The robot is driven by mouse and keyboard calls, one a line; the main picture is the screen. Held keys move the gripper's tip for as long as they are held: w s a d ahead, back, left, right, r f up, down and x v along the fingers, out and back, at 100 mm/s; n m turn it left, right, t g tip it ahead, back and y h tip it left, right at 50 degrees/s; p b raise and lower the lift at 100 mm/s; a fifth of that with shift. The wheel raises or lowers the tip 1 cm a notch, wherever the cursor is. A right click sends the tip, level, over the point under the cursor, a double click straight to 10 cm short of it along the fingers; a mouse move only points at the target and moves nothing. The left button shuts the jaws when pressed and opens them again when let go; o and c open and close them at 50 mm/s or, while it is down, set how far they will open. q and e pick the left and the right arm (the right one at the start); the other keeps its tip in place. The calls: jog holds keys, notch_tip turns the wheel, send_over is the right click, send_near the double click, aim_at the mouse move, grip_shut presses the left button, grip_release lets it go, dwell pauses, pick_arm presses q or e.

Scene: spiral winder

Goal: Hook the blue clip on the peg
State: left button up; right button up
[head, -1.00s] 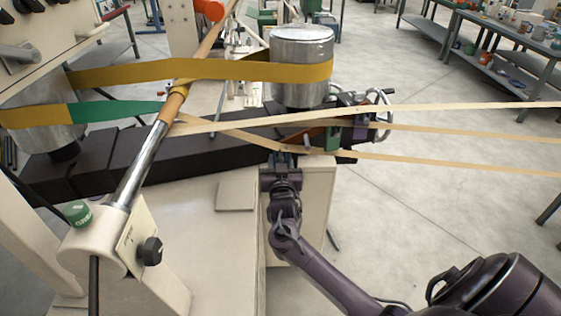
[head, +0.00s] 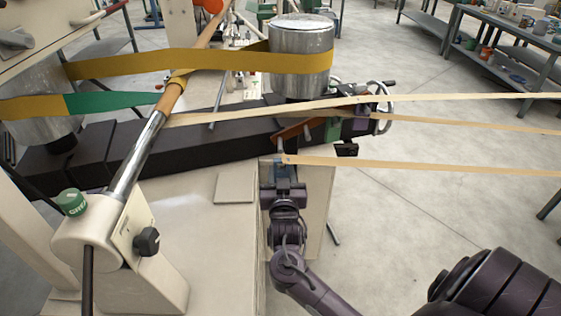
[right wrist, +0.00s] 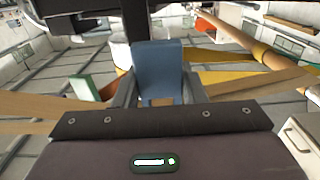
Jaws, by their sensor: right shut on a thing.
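The blue clip (head: 281,161) is held at the tip of my right gripper (head: 283,178), below the dark beam. In the right wrist view the blue clip (right wrist: 158,72) stands upright between the two fingers of my right gripper (right wrist: 157,90), which is shut on it. A pale strip (head: 420,166) runs right from the clip. A rust-brown bar (head: 297,130) and a thin grey piece lie just above the clip; I cannot tell for sure which part is the peg, or whether the clip touches it. My left gripper is not in view.
Two more pale strips (head: 450,99) cross right above the clip. A green block (head: 333,129) and purple block (head: 361,121) sit near the handwheel (head: 383,108). The dark beam (head: 190,140), steel drum (head: 300,62) and slanted roller (head: 139,160) flank the left.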

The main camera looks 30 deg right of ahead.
jog(key=r+v, duration=0.1)
jog(key=v, duration=0.7)
jog(key=shift+s+a, duration=0.15)
jog(key=shift+s, duration=0.15)
jog(key=p+v, duration=0.3)
jog(key=v, duration=0.5)
jog(key=shift+s, duration=0.25)
dwell(0.7)
jog(key=shift+a+r+p, duration=0.15)
jog(key=shift+r+p, duration=0.05)
jog(key=shift+p, duration=0.1)
dwell(0.5)
